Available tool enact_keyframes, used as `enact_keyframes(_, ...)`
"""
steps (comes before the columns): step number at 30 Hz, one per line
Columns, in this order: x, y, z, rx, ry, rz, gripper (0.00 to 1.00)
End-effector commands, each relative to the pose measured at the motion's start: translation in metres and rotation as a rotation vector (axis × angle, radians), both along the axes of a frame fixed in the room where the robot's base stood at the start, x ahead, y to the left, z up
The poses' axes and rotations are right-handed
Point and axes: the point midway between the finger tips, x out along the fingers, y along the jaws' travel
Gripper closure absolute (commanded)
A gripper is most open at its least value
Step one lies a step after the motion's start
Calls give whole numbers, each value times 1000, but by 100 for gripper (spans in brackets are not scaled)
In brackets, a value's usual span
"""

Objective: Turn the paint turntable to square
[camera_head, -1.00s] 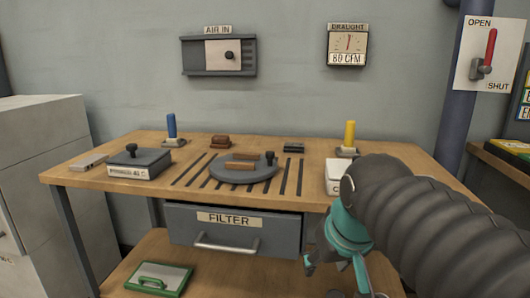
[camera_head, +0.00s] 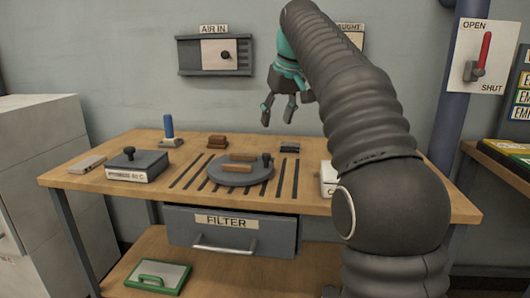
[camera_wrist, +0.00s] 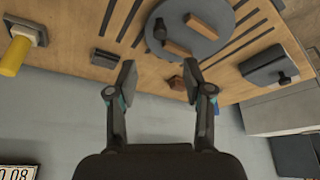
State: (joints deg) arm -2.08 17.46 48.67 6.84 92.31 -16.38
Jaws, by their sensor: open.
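The paint turntable (camera_head: 230,172) is a round grey disc set on the slotted middle of the wooden bench. It bears two brown wooden bars (camera_head: 238,163) and a dark upright knob (camera_head: 266,159) near its right rim. In the wrist view the turntable (camera_wrist: 222,25) shows at the top, with its knob (camera_wrist: 159,28) at its left edge. My gripper (camera_head: 278,112) is open and empty, in the air above the back of the bench and apart from the turntable. In the wrist view its fingers (camera_wrist: 160,82) are spread wide.
A lidded grey box (camera_head: 137,165), a blue-handled tool (camera_head: 168,128), a brown block (camera_head: 217,141) and a dark block (camera_head: 289,147) stand around the turntable. A yellow-handled tool (camera_wrist: 14,55) shows in the wrist view. The filter drawer (camera_head: 228,230) is below. My arm hides the bench's right part.

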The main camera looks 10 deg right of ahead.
Motion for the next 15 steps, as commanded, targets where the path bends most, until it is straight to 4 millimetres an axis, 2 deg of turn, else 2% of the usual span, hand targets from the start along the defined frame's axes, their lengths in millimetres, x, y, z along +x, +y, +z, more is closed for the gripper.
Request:
enact_keyframes(4, 9, 2, 2, -1, 2, 15, 49)
enact_keyframes(8, 12, 3, -6, -2, 4, 17, 49)
enact_keyframes(15, 25, 8, -43, -2, 4, 16, 49)
